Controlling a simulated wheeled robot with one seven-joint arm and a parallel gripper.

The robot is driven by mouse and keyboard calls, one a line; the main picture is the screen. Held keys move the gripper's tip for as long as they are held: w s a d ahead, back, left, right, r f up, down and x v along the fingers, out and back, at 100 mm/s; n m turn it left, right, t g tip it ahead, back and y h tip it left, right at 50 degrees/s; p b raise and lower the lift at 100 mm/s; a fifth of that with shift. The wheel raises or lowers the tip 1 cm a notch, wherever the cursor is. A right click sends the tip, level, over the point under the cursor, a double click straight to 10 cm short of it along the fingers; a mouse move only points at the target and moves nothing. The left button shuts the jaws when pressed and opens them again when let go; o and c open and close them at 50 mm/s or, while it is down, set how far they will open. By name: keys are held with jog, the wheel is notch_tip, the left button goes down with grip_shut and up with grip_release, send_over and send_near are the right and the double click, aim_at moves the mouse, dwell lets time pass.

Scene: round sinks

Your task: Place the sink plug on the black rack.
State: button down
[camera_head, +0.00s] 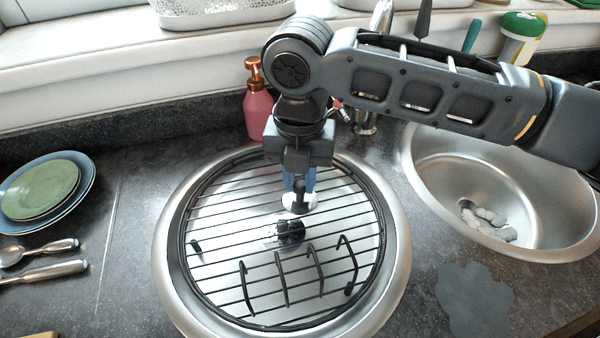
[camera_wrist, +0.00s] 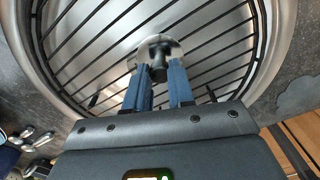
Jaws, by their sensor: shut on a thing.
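The sink plug (camera_head: 300,207) is a light metal disc with a dark knob, and it also shows in the wrist view (camera_wrist: 175,50). My gripper (camera_head: 300,184) is shut on its knob, with blue fingers on either side, also seen in the wrist view (camera_wrist: 159,76). The plug is over the far middle part of the round black rack (camera_head: 215,220), which lies across the left sink. I cannot tell whether the plug touches the bars. The rack also fills much of the wrist view (camera_wrist: 215,28).
The right sink (camera_head: 440,170) holds a grey crumpled thing (camera_head: 490,222). A pink soap bottle (camera_head: 257,110) and the tap (camera_head: 366,118) stand behind the rack. Plates (camera_head: 80,190) and cutlery (camera_head: 45,268) lie at the left. A dark cloth (camera_head: 475,298) lies at the front right.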

aim_at(300, 183)
jog(key=shift+f, duration=0.2)
jog(key=c, duration=1)
grip_release()
jog(key=shift+o, duration=0.2)
notch_tip(300, 183, up, 12)
jog(key=b, duration=0.1)
jog(key=shift+r+b, duration=0.2)
jog(key=shift+b, duration=0.15)
